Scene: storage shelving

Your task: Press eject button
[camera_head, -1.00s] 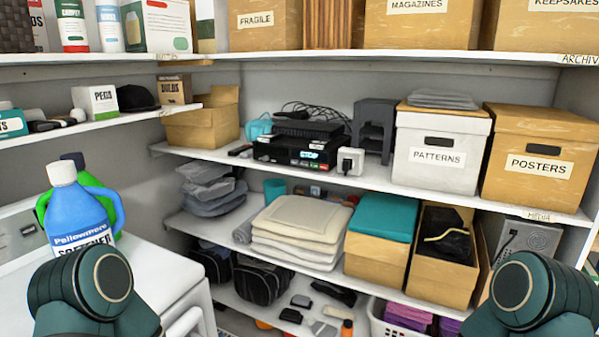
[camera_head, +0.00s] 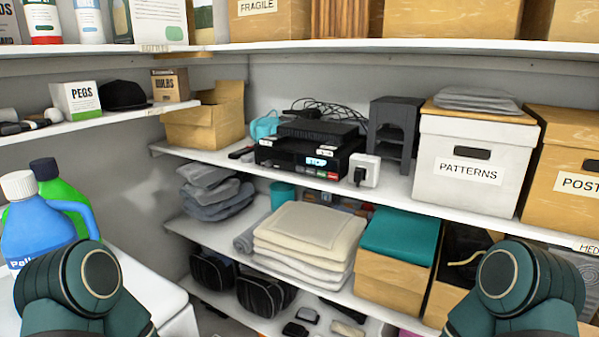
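A black player-like device (camera_head: 308,158) stands on the middle shelf near the centre, with a lit blue display and small red and green marks low on its front at the right. I cannot make out which of these is the eject button. A flatter black box (camera_head: 318,132) and a heap of black cables (camera_head: 330,107) lie on top of it. Only dark green links of my two arms show, at the lower left and lower right. Both grippers are out of view, and the arms are well short of the shelf.
A white power adapter (camera_head: 364,169) stands right of the device, before a dark grey rack (camera_head: 393,133). An open cardboard box (camera_head: 205,122) stands to the left, the PATTERNS box (camera_head: 471,163) to the right. Detergent bottles (camera_head: 38,225) stand at the lower left.

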